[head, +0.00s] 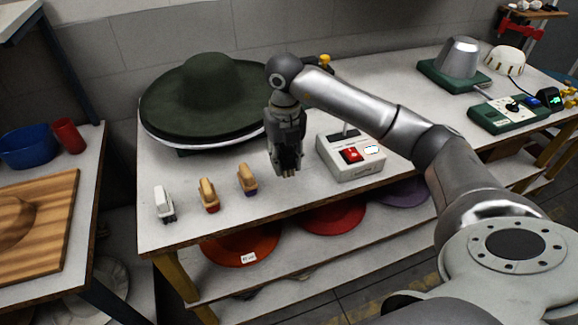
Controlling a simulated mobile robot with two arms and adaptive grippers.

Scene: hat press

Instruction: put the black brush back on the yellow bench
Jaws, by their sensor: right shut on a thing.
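The yellow bench (213,223) has a pale top and yellow legs and stands across the middle of the head view. My right gripper (288,162) points down over the front part of the bench top, between the row of small brushes and the white control box. It is shut on a small dark thing that looks like the black brush (287,172), with pale tips at its lower end. The fingers hide most of it, and I cannot tell whether it touches the bench top. My left gripper is not in view.
A white brush (164,204), a red-based brush (208,195) and a purple-based brush (247,180) stand left of the gripper. A big dark green hat (205,90) is behind them. A white control box (350,157) stands close on the right.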

